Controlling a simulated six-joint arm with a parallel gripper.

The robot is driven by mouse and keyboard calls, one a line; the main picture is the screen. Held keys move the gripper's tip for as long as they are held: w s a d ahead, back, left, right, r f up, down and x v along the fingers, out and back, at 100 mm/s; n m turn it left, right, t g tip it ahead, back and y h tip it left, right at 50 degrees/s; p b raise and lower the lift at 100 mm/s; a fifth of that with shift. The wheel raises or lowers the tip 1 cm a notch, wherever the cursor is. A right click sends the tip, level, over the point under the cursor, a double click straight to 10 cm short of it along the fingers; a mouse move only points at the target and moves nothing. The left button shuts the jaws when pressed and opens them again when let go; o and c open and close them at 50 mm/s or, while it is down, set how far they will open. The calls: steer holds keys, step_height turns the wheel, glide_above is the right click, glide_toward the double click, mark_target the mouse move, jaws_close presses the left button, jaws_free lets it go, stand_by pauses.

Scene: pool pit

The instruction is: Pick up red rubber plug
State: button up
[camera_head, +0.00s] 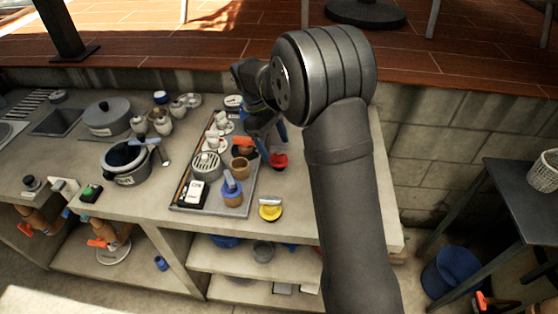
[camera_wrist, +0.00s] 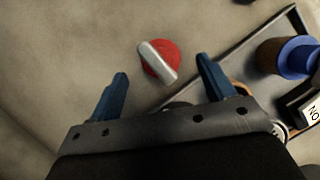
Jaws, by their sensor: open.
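The red rubber plug (camera_head: 279,160) lies on the concrete counter, just right of the grey tray. In the wrist view the red plug (camera_wrist: 159,62) shows as a red disc with a pale grey bar-shaped handle across it. My gripper (camera_head: 267,148) is open, with its blue fingers over the counter close to the plug. In the wrist view my gripper (camera_wrist: 162,74) has its two blue fingers spread, with the plug between and slightly beyond the tips. Nothing is held. The height gap between fingers and plug is hard to tell.
The grey tray (camera_head: 181,207) beside the plug holds several fittings, including a blue-topped brown piece (camera_head: 232,188). A yellow plug-like piece (camera_head: 270,209) lies near the counter's front edge. Pots (camera_head: 127,163) stand further left. The counter (camera_head: 340,185) right of the plug is mostly clear.

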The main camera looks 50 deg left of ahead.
mark_target(277, 151)
steer(key=x, duration=0.3)
steer(key=shift+f, duration=0.3)
steer(key=c, duration=1.1)
steer(key=shift+o, duration=0.2)
steer(key=shift+r, duration=0.2)
step_height(277, 151, up, 4)
steer(key=shift+w+r, duration=0.1)
steer(key=w+d+r, duration=0.6)
steer(key=d, duration=0.3)
steer(key=shift+w+d+r, duration=0.25)
steer(key=shift+d, duration=0.05)
